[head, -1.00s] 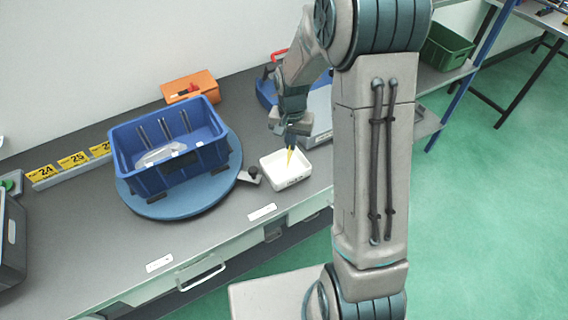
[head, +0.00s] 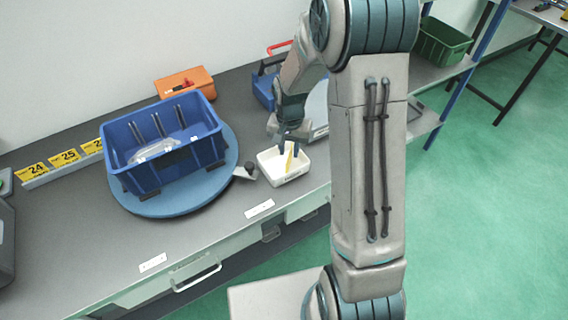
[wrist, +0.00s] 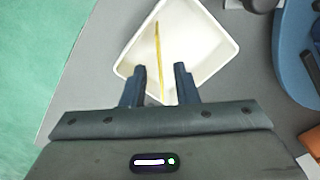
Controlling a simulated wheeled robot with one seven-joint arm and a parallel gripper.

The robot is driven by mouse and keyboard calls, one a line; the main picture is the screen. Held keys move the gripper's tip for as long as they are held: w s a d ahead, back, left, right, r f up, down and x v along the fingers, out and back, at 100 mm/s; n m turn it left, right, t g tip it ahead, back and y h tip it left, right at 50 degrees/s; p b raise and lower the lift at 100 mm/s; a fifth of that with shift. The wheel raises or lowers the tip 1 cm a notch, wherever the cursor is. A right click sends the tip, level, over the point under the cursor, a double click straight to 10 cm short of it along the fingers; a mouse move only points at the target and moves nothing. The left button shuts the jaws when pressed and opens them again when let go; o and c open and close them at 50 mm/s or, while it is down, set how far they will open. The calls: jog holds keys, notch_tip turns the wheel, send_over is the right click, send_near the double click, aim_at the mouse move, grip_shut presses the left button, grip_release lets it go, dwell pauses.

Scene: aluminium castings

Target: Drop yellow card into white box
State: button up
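The white box (head: 272,172) stands on the grey bench near its front edge; it also shows in the wrist view (wrist: 208,62). The yellow card (head: 290,158) is inside the box opening and looks like a thin, nearly edge-on strip in the wrist view (wrist: 157,45). My gripper (head: 289,149) is over the box with its fingers spread apart. In the wrist view, my gripper (wrist: 160,70) has a gap on both sides of the card. Whether the card rests on the box floor or leans on a wall is unclear.
A blue crate (head: 140,181) sits on a round blue turntable (head: 190,207) to the left. A small dark-knobbed clamp (head: 248,168) is between the turntable and the box. An orange case (head: 186,83) lies behind. The bench front has clear room.

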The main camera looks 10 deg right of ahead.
notch_tip(320, 180, up, 14)
jog(key=b, duration=0.2)
dwell(0.4)
jog(key=shift+s, duration=0.1)
jog(key=s+r+n+t, duration=0.1)
jog(key=s+r+n, duration=0.1)
jog(key=s, duration=0.8)
jog(key=s+r+n+t, duration=0.2)
jog(key=s+n, duration=0.1)
jog(key=s, duration=0.8)
jog(key=shift+t, duration=0.3)
jog(key=shift+d+r, duration=0.1)
